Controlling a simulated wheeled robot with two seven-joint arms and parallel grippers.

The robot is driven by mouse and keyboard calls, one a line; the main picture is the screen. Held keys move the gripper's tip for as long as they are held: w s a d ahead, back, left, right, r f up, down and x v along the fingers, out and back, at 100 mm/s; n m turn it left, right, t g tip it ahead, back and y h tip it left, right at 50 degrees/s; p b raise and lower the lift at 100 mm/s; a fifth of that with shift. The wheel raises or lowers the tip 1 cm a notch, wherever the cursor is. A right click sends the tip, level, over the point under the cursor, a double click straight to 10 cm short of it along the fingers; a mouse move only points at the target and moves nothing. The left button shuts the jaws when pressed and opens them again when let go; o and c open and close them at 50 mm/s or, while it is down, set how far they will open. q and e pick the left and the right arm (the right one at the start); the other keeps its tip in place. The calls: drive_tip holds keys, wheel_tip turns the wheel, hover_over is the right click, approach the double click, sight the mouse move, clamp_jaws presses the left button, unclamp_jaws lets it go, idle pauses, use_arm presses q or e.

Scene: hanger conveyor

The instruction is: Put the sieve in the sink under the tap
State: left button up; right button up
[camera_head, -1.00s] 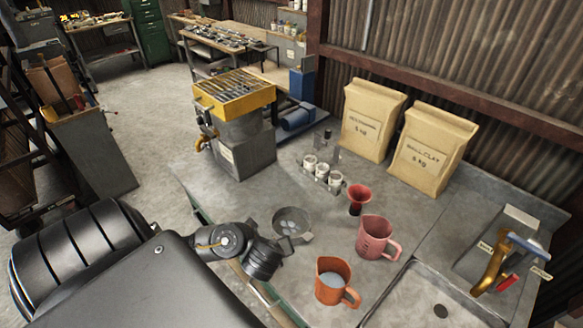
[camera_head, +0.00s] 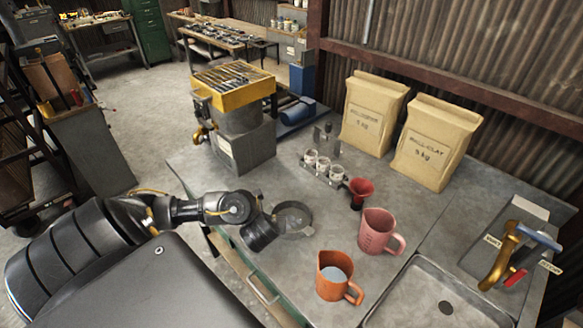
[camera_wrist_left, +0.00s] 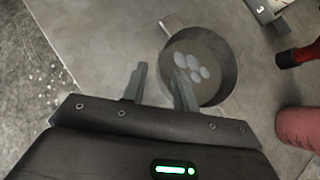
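The sieve, a shallow round grey pan (camera_head: 294,213), rests on the grey worktop just right of my left gripper in the head view. In the left wrist view the sieve (camera_wrist_left: 225,85) lies just beyond the fingers, with pale oval patches inside and a short tab at its upper left. My left gripper (camera_wrist_left: 160,85) is open; its right finger overlaps the sieve's near left rim in the picture. Contact cannot be told. The sink (camera_head: 408,300) is at the lower right, with a brass tap (camera_head: 497,268) at its right side. My right gripper is not in view.
A rack of white cups (camera_head: 323,170) is behind. Paper sacks (camera_head: 432,145) stand at the back. A grey block with a yellow top (camera_head: 240,150) is left.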

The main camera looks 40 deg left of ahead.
use_arm(q)
drive_tip(key=b+x, duration=0.4)
drive_tip(key=x, duration=0.1)
drive_tip(key=shift+w, duration=0.2)
drive_tip(key=shift+r, duration=0.1)
clamp_jaws()
